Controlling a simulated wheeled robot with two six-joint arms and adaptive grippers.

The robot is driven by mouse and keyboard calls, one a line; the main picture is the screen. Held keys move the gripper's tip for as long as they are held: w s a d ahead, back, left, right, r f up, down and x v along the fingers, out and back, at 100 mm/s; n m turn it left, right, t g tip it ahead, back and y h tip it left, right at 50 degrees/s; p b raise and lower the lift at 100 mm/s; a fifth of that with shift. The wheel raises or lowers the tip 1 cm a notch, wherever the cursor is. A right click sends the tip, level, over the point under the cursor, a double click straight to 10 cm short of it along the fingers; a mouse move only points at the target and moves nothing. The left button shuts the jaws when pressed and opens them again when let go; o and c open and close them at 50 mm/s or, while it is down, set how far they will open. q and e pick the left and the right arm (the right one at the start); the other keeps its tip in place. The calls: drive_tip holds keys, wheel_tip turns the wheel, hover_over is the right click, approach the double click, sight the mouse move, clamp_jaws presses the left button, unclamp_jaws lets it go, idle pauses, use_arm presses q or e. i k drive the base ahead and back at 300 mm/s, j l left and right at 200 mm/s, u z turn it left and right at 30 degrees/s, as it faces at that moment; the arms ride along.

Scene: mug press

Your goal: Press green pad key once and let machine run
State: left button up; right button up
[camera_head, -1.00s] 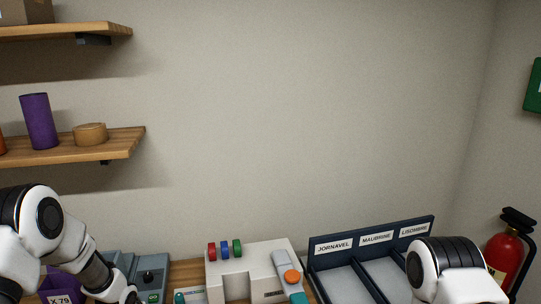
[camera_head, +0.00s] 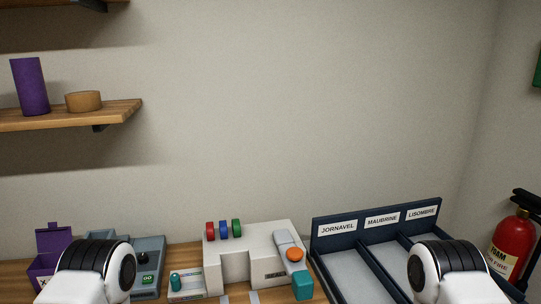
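The white press machine (camera_head: 253,250) stands on the wooden table at the lower middle. It has red, blue and green rollers on its top left, an orange round button (camera_head: 295,254) and a teal block (camera_head: 303,286) at its right front. To its left is a small pale unit with a teal knob (camera_head: 175,282). A grey control box (camera_head: 150,262) with a black knob and a small green key (camera_head: 148,281) stands further left, partly behind my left arm. Only upper links of both my arms show at the bottom edge; neither gripper is in view.
A dark blue tray (camera_head: 318,252) with compartments labelled JORNAVEL, MAUBRINE and LISOMBRE stands right of the machine. A purple box (camera_head: 53,240) is at the far left. A fire extinguisher (camera_head: 512,247) stands at the right. A wooden shelf (camera_head: 120,112) holds a purple cylinder and a round tan box.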

sight(148, 280)
drive_tip(key=u, duration=1.05)
